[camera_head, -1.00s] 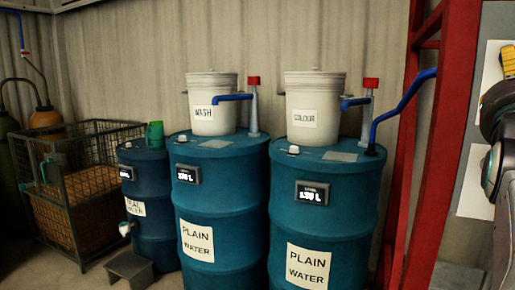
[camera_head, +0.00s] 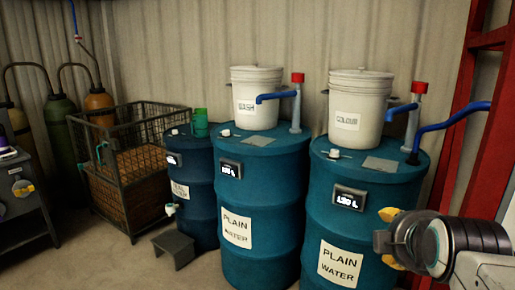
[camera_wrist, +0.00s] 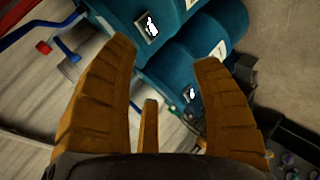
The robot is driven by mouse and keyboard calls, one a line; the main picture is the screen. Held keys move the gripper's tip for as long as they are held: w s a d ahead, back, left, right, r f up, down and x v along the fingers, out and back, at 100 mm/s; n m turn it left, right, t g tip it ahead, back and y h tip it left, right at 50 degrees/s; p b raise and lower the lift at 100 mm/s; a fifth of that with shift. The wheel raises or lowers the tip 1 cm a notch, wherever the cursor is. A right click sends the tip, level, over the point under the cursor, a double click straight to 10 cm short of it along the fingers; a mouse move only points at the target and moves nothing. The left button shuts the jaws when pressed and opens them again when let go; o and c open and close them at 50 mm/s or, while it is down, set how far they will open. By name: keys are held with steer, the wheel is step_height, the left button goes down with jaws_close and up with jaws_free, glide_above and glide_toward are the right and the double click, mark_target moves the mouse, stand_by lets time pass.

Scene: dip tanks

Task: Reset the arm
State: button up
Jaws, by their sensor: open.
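My gripper (camera_head: 388,238) shows at the right in the head view, in front of the right-hand blue drum marked PLAIN WATER (camera_head: 349,222). In the wrist view my gripper (camera_wrist: 172,65) has its orange fingers spread wide, with nothing held between them. Blue drums (camera_wrist: 175,70) lie beyond the fingers, with their displays partly in sight.
A white WASH bucket (camera_head: 257,98) and a white COLOUR bucket (camera_head: 358,104) stand on the drums. A green mug (camera_head: 200,122) sits on a smaller drum (camera_head: 190,185). A wire crate (camera_head: 120,190), low step (camera_head: 172,247) and red frame (camera_head: 465,110) stand nearby.

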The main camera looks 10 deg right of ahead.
steer(key=s+a+f+m+g+y+p, duration=0.2)
steer(key=s+a+f+m+g+p, duration=0.1)
steer(key=s+a, duration=0.3)
steer(key=s+a+f+m+g+y+p, duration=0.2)
steer(key=s+a+f+m+g+p, duration=0.2)
steer(key=s+a+f+m, duration=0.1)
steer(key=s+a+m, duration=0.1)
steer(key=s, duration=0.1)
steer(key=shift+s+a+p, duration=0.35)
steer(key=shift+s+a, duration=0.05)
steer(key=shift+r, duration=0.15)
stand_by(2.0)
